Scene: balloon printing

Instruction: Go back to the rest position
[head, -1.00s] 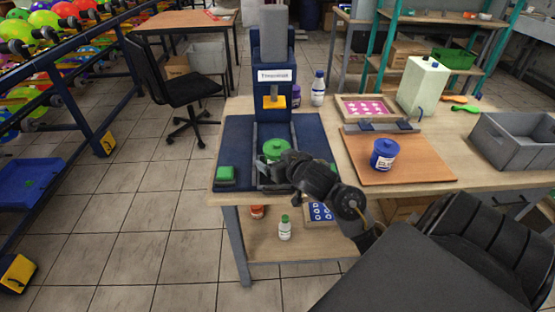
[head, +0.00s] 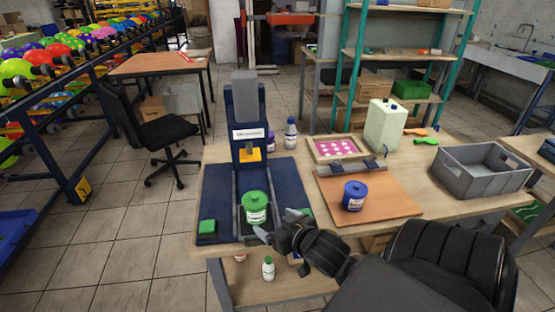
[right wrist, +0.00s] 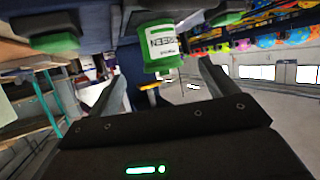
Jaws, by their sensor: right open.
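My right gripper (head: 277,224) is at the front edge of the workbench (head: 212,188), just right of and in front of a green-lidded can (head: 255,208). Its fingers are spread with nothing between them. The can stands upright on the blue base of the press (head: 248,120), below its yellow part. In the right wrist view the can (right wrist: 158,50) shows beyond the open fingertips (right wrist: 162,88), apart from them. My left gripper is not in view.
A blue can (head: 355,196) stands on an orange-brown board (head: 395,205). A grey crate (head: 480,180), white canister (head: 385,125) and pink-patterned tray (head: 337,148) are on the bench. A small bottle (head: 268,268) stands on the lower shelf.

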